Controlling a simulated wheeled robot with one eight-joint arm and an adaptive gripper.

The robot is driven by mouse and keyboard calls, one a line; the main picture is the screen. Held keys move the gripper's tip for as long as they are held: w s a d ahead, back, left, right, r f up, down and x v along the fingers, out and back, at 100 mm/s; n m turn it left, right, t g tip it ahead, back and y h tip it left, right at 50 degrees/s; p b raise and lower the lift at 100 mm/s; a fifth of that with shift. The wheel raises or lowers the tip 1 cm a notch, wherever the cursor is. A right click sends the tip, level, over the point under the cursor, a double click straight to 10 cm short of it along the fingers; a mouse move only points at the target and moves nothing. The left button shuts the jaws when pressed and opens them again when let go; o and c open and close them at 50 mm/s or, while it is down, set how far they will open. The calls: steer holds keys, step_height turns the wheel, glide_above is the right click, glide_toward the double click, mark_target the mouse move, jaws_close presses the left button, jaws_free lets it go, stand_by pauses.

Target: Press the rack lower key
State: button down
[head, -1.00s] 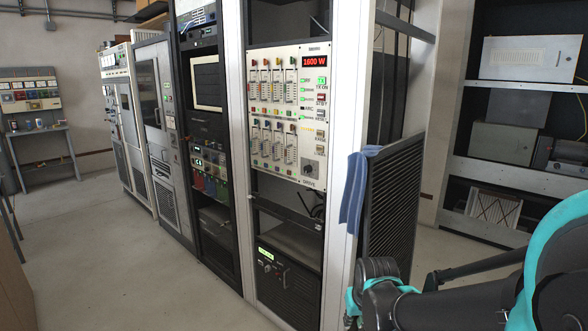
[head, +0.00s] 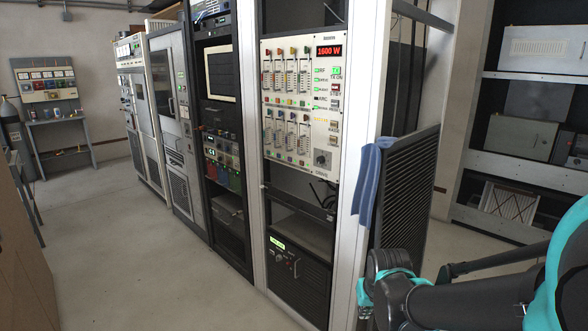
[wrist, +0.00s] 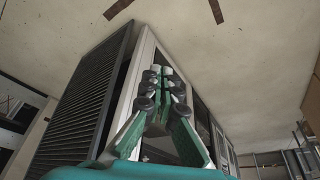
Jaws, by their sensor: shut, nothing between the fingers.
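The rack's cream control panel (head: 301,100) shows in the head view, with a red "1600 W" display (head: 329,51) at its top right. A column of small keys runs down its right side. The lower key appears to be the bottom one (head: 332,140), above the round drive knob (head: 322,159); its label is too small to read surely. My gripper (wrist: 163,72) shows in the wrist view, its green fingers shut and empty. The rack's pale frame is behind it there, and the panel cannot be made out. In the head view my arm is at lower right, well apart from the panel.
A blue cloth (head: 368,185) hangs on a dark louvred panel (head: 405,205) standing out from the rack's right side, close to my arm. Shelves with equipment (head: 520,140) stand at the right. Open floor (head: 130,260) lies in front of the racks, and a workbench (head: 60,120) is at the far left.

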mark_target(333, 139)
stand_by(0.5)
steer(key=w+a+r+m+t+y, duration=0.15)
steer(key=w+a+r+t, duration=0.25)
steer(key=w+a+r, duration=0.55)
steer(key=w+a+r+m+t+y, duration=0.1)
steer(key=w+a+r+t+y, duration=0.2)
steer(key=w+r, duration=0.8)
steer(key=w+r+m+t+h, duration=0.2)
steer(key=w+r+m+t, duration=0.2)
steer(key=w, duration=0.6)
steer(key=w+r+m+t+h, duration=0.3)
steer(key=w+r+m+t, duration=0.2)
steer(key=w+r, duration=0.3)
steer(key=w, duration=0.3)
steer(key=shift+r, duration=0.35)
steer(key=shift+d, duration=0.15)
steer(key=shift+w+d, duration=3.05)
steer(key=shift+w, duration=0.05)
